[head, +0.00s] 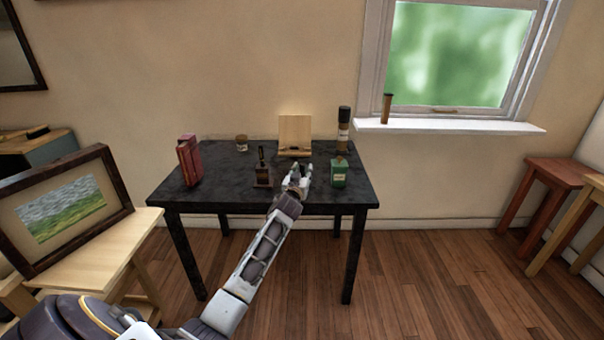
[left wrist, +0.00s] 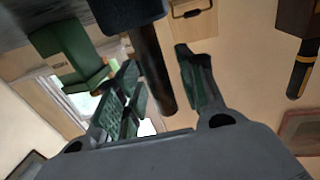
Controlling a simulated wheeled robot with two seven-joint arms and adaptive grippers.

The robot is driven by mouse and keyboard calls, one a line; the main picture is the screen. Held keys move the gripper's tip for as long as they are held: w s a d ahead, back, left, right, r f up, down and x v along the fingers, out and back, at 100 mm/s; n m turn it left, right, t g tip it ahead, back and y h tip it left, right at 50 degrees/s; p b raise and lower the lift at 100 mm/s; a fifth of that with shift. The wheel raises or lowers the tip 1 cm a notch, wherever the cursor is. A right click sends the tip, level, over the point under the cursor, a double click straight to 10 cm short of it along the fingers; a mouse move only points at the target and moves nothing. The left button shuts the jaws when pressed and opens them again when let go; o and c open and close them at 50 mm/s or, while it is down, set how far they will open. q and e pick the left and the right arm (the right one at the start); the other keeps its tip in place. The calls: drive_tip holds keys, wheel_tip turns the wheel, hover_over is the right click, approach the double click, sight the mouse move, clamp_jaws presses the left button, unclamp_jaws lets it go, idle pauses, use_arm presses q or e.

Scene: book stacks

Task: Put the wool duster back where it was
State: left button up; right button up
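My left gripper (head: 299,178) is over the front of the black table (head: 220,192), left of a green box-like container (head: 339,174). In the left wrist view, the fingers (left wrist: 160,92) stand apart. Between them is a dark shaft (left wrist: 153,70) with a wider black part at the top of the picture. Gaps seem to show beside the shaft, and I cannot tell whether a finger touches it. It may be the wool duster, but no woolly head shows clearly. In the head view the gripper largely hides this object. My right gripper is not in view.
A dark stand with an upright tool (head: 263,168) is left of the gripper. Behind are a wooden stand (head: 295,132), tall bottle (head: 343,128) and small jar (head: 242,143). Red books (head: 189,162) stand at left. A tapered brown object (head: 387,109) is on the windowsill (head: 450,127).

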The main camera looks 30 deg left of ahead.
use_arm(q)
drive_tip(key=shift+r, duration=0.15)
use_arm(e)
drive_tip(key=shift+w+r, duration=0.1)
use_arm(q)
drive_tip(key=shift+p+v, duration=0.3)
drive_tip(key=shift+v, duration=0.7)
drive_tip(key=shift+p+v, duration=0.35)
drive_tip(key=shift+v, duration=1.5)
drive_tip(key=v, duration=0.6)
drive_tip(key=shift+s+p, duration=0.15)
drive_tip(key=shift+p, duration=0.3)
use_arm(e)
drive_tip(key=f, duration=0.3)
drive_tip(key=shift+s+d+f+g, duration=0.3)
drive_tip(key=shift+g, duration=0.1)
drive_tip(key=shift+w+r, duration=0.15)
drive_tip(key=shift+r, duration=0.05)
